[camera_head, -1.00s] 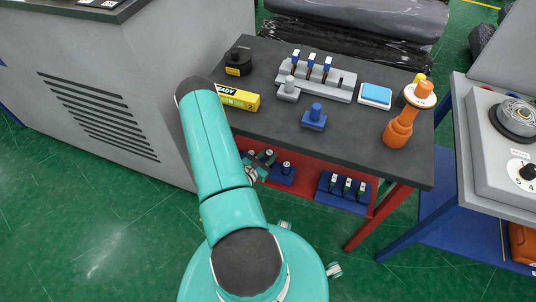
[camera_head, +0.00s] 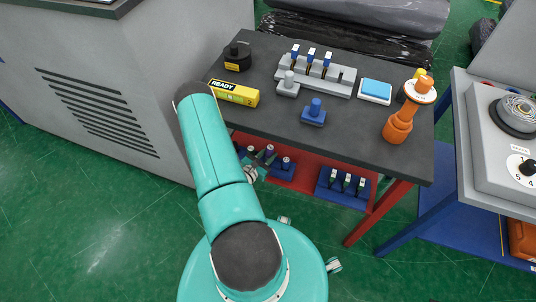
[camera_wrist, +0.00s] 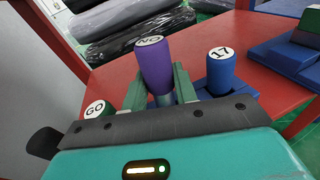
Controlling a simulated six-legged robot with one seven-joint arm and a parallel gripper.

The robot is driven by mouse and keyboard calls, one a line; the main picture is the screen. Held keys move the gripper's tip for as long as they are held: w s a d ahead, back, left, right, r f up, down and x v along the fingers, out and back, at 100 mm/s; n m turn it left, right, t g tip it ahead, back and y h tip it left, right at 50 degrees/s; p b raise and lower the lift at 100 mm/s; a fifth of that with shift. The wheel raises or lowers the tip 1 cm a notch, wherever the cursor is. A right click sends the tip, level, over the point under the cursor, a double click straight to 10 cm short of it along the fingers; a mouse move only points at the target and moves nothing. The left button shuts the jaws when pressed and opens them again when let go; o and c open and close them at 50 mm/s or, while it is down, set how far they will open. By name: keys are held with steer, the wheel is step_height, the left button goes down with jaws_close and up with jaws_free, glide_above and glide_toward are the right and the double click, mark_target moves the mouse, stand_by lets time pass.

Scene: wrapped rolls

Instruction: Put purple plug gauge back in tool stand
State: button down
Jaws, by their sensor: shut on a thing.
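The purple plug gauge (camera_wrist: 155,68), with a white end marked NO, stands roughly upright between the two green fingers of my gripper (camera_wrist: 160,92) in the wrist view. The fingers are shut on it. A blue tool stand (camera_wrist: 243,88) is just to the right, holding a blue gauge (camera_wrist: 220,72) marked 17. The purple gauge's lower end is hidden behind my gripper, so I cannot tell whether it sits in a hole. In the head view my gripper (camera_head: 260,162) reaches the red lower shelf beside the blue stand (camera_head: 281,173).
A green gauge end (camera_wrist: 95,110) marked GO shows left of my gripper. Another blue stand (camera_head: 341,196) with several gauges is farther right on the red shelf (camera_head: 310,170). The dark tabletop (camera_head: 270,105) hangs over it; a table leg (camera_head: 380,212) stands at right.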

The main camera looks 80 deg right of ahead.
mark_target(268, 149)
steer(key=shift+w+a+f, duration=0.15)
steer(key=shift+a+f, duration=0.15)
steer(key=shift+f, duration=0.1)
steer(key=shift+d+r, duration=0.15)
steer(key=shift+r, duration=4)
